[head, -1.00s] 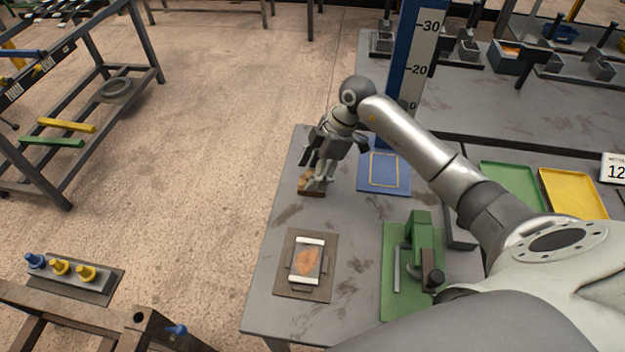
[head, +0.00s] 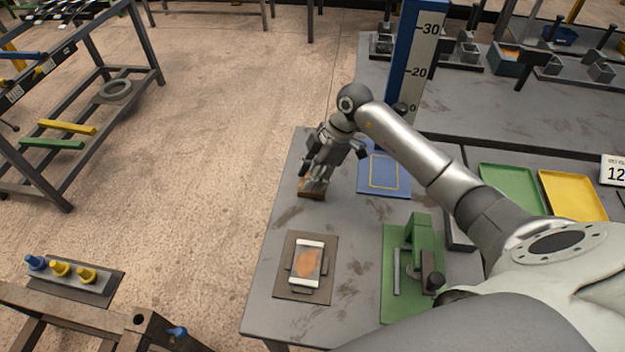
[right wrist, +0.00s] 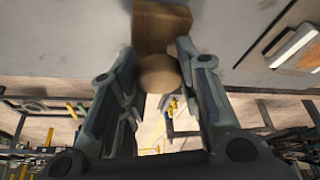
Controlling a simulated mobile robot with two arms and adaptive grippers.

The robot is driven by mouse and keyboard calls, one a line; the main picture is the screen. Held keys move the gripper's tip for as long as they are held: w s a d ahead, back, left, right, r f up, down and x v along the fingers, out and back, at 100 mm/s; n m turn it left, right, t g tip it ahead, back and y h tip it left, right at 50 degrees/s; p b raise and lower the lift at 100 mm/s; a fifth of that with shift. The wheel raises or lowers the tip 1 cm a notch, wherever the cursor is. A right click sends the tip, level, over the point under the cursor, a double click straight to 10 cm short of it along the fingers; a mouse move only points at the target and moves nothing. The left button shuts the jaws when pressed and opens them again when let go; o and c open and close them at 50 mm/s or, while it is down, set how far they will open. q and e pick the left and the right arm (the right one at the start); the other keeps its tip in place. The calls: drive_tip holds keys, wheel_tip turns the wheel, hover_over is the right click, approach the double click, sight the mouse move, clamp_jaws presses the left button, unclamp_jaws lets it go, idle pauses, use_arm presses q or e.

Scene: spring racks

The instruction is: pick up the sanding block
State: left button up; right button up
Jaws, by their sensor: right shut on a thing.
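The sanding block (head: 311,194) is a brown wooden block at the far left part of the grey table (head: 330,218). In the right wrist view, its flat body (right wrist: 160,27) carries a round knob (right wrist: 158,74). My right gripper (head: 317,182) reaches down over the block, and its fingers (right wrist: 157,62) are closed on either side of the knob. The block appears to rest on the table; the fingers hide part of it in the head view. My left gripper is not in view.
A blue plate with a yellow outline (head: 384,172) lies right of the block. Nearer me are a dark board with a white-ended piece (head: 292,291) and a green fixture (head: 393,312). A blue column with a scale (head: 405,70) stands behind. Green and yellow trays (head: 508,168) lie right.

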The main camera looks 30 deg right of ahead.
drive_tip(key=shift+r, duration=0.45)
wheel_tip(320, 180, up, 2)
drive_tip(key=shift+r+b, duration=0.15)
drive_tip(key=shift+b, duration=0.6)
drive_tip(key=s+d+r+b, duration=0.3)
drive_tip(key=s+d+r, duration=0.2)
drive_tip(key=s+r, duration=0.4)
drive_tip(key=shift+s+r+b, duration=0.35)
drive_tip(key=shift+s+r, duration=0.05)
drive_tip(key=shift+s, duration=1.65)
